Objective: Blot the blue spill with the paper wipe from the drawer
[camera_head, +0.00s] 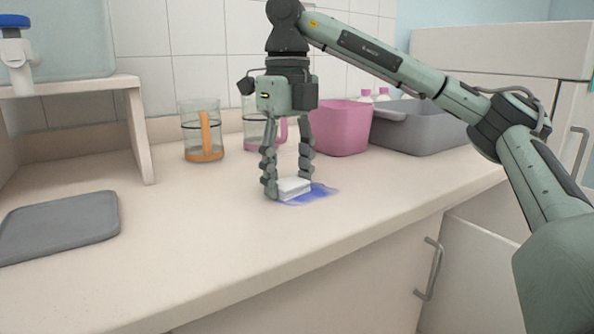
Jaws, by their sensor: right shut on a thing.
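A blue spill (321,191) lies flat on the beige counter (210,230). A white folded paper wipe (293,186) sits on the left part of the spill. My right gripper (288,188) points straight down from above, with its fingers on either side of the wipe, and is shut on it. The wipe hides part of the spill. A drawer or door front with a metal handle (430,268) shows below the counter edge; I cannot tell whether the wipe's drawer is in view. My left gripper is not in view.
Behind the gripper stand a beaker with an orange handle (206,138), a pink-handled beaker (257,132), a pink bin (343,128) and a grey tub (425,132). A grey mat (60,225) and a small shelf (138,130) are at left. The front middle counter is clear.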

